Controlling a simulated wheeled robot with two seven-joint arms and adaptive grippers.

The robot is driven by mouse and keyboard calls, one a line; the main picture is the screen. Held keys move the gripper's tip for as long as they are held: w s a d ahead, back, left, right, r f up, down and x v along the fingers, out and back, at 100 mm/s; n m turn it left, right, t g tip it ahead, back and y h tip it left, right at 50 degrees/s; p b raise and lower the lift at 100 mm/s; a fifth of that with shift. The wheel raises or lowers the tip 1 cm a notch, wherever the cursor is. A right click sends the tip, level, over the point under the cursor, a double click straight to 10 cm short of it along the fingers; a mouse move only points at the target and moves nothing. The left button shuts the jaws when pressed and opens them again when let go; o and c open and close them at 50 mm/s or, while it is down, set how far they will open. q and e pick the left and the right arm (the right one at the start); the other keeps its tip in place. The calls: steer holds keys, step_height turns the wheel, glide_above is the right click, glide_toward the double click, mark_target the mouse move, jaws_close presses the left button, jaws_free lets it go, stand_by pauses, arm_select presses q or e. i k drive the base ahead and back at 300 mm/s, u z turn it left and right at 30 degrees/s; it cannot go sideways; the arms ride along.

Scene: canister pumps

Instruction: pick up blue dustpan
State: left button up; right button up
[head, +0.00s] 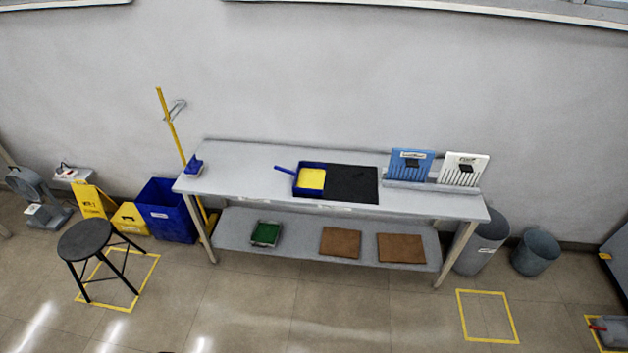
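The blue dustpan (298,190) lies on the grey table, left of a black mat and partly against or over its left edge. Its handle (284,170) points to the left. A flat yellow thing (311,179) covers most of its inside; I cannot tell whether it is a separate piece. Neither of my grippers is in view.
The table (245,180) also bears a black mat (351,184), a small blue object (193,167), and blue (411,163) and white (463,169) racks. A stool (85,238), blue bin (166,211) and grey bins (481,243) stand around. Floor in front is clear.

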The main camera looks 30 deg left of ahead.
mark_target(309, 178)
steer(key=z, duration=0.3)
steer(key=i, duration=1.45)
steer(key=u, duration=0.5)
steer(key=i, duration=1.1)
steer(key=u, duration=0.95)
